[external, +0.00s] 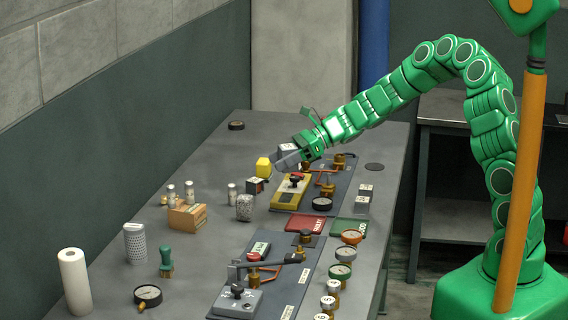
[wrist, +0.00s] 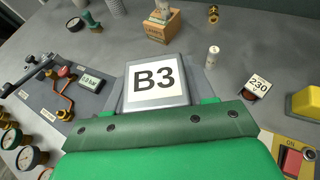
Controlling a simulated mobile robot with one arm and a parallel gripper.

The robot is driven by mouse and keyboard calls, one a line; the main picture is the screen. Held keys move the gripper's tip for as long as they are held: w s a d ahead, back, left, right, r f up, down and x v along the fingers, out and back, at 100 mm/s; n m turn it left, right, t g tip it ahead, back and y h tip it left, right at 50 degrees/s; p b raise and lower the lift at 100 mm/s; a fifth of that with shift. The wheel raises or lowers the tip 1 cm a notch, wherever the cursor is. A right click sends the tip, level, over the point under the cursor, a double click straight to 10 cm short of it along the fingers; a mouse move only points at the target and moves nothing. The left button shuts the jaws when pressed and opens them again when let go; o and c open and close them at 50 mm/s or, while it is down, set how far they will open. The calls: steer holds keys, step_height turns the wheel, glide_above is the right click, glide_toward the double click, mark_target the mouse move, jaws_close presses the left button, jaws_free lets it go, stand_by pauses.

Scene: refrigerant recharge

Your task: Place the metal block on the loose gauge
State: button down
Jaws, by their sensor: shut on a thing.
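The metal block (wrist: 154,82) is grey with a white label reading B3. It is right in front of my gripper (wrist: 158,100) in the wrist view, and my gripper is shut on it; the fingers are mostly hidden. In the external view my gripper (external: 297,155) is over the middle of the bench, with the grey block (external: 287,149) at its end. The loose gauge (external: 147,294), black with a pale dial, lies at the near left of the bench. It also shows at the top left of the wrist view (wrist: 75,24), apart from the block.
A green-handled tool (external: 167,262), perforated can (external: 135,243) and white roll (external: 74,281) stand around the gauge.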

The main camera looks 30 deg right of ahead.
steer(key=s+a+r+n+g, duration=0.1)
steer(key=s+a+n+g, duration=0.2)
steer(key=s+a, duration=0.85)
steer(key=s+a+r+n+g, duration=0.1)
steer(key=s+a+n+g, duration=0.15)
steer(key=s+a, duration=0.95)
steer(key=s+a+r+n+g, duration=0.1)
steer(key=s+a+n+g, duration=0.15)
steer(key=s+a, duration=0.95)
glide_above(140, 296)
steer(key=shift+g, duration=0.4)
steer(key=shift+s+d+f, duration=0.1)
steer(key=shift+f, duration=2.4)
steer(key=shift+s+d+f, duration=0.1)
steer(key=shift+f, duration=2.35)
steer(key=shift+a+f, duration=0.1)
steer(key=shift+a+f, duration=0.1)
steer(key=shift+f, duration=0.05)
steer(key=shift+w+f, duration=0.1)
steer(key=shift+f, duration=1.3)
